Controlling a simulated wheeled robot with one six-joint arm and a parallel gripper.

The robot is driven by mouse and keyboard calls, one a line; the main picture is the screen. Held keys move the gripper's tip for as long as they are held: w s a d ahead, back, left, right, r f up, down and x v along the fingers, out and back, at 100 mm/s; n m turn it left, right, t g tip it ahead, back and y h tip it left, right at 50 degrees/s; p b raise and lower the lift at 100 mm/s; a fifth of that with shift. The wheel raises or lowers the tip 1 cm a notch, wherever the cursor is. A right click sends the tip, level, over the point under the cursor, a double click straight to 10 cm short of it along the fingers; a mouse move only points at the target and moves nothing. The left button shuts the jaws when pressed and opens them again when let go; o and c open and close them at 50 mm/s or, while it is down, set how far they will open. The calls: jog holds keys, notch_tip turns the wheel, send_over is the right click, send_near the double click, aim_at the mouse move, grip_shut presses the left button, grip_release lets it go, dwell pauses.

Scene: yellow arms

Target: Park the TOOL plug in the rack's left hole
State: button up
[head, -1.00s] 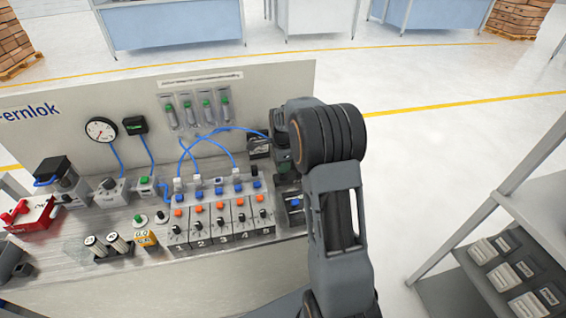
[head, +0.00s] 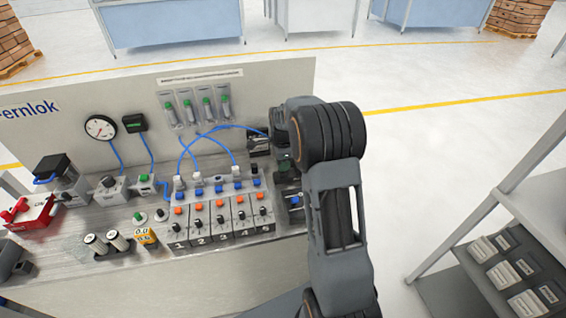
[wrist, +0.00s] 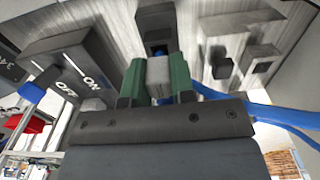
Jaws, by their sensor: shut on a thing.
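My gripper (wrist: 158,82) has green fingers, shut on a light grey block, which appears to be the TOOL plug (wrist: 158,78). A blue hose (wrist: 285,112) runs beside the gripper at the right in the wrist view. Just beyond the plug is a dark block (wrist: 157,18) with a dark opening facing it; I cannot tell whether this is the rack's left hole or whether the plug touches it. In the head view my arm hides the fingers and plug; a dark labelled block (head: 258,143) shows left of the wrist.
An ON/OFF switch block (wrist: 75,55) with a blue knob stands left of the gripper in the wrist view. Numbered valve modules (head: 220,217) and looping blue hoses (head: 225,129) lie left of my arm. A shelf (head: 500,230) stands at the right, with clear floor between.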

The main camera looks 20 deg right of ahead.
jog(key=shift+f+b, duration=0.55)
jog(key=shift+f, duration=0.35)
jog(key=o, duration=1)
notch_tip(320, 180, up, 9)
jog(key=p, duration=0.6)
jog(key=shift+r+p, duration=0.15)
jog(key=shift+p, duration=0.25)
